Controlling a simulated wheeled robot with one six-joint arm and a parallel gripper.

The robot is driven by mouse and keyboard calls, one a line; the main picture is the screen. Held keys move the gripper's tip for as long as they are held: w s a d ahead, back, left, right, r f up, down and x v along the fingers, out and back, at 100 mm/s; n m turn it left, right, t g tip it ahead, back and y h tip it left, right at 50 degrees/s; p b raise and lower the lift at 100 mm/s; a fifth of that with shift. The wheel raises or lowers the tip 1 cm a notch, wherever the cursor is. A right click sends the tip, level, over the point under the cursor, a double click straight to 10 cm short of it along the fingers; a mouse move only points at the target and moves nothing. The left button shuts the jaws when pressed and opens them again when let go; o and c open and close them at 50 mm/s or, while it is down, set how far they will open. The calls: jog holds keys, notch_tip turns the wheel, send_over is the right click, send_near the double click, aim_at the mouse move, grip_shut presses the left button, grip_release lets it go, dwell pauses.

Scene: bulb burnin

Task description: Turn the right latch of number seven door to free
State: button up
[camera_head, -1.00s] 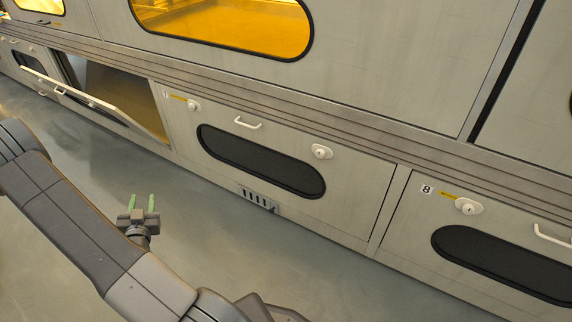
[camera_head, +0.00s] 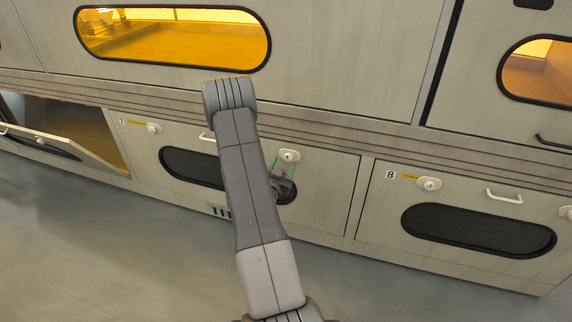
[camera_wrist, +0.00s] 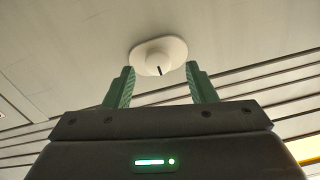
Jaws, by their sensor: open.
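The number seven door (camera_head: 325,190) is a pale panel with a dark oval window, partly hidden behind my arm. Its right latch (camera_head: 289,156) is a white knob on an oval plate. In the wrist view the latch (camera_wrist: 158,58) shows a short dark mark on its knob. My gripper (camera_head: 279,163) is just below the latch in the head view. In the wrist view its green fingers (camera_wrist: 160,85) are open, one on each side below the knob, with nothing between them. I cannot tell whether they touch it. The door's left latch (camera_head: 153,128) is also visible.
The number eight door (camera_head: 375,225) is shut to the right, with its own latch (camera_head: 429,184) and handle (camera_head: 504,196). An open flap door (camera_head: 85,150) sticks out at the left. The grey floor (camera_head: 120,270) in front is clear.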

jog(key=shift+w+d, duration=0.45)
jog(key=shift+w, duration=0.2)
jog(key=shift+w+d, duration=0.15)
jog(key=shift+w, duration=0.45)
grip_shut()
